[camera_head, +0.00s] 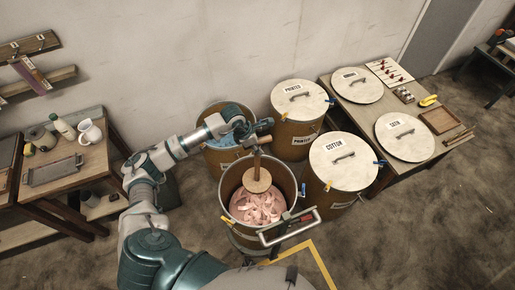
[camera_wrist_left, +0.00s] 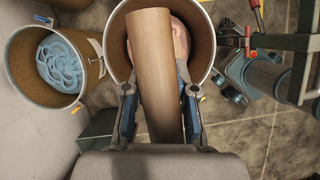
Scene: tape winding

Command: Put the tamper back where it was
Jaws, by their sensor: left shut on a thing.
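The tamper (camera_head: 257,180) has a wooden shaft with a round wooden disc at its lower end. It is held upright over the open drum (camera_head: 233,221), its disc above the pink tape coils (camera_head: 262,209). My left gripper (camera_head: 255,139) is shut on the tamper near its top. In the left wrist view the tamper's thick wooden handle (camera_wrist_left: 152,65) lies between the two fingers of my left gripper (camera_wrist_left: 158,98) and hides part of the drum (camera_wrist_left: 120,45). My right gripper does not show in either view.
An open drum with blue coils (camera_wrist_left: 68,65) stands behind left. A table (camera_head: 369,120) with lids is at right, a side table (camera_head: 95,160) with a jug at left.

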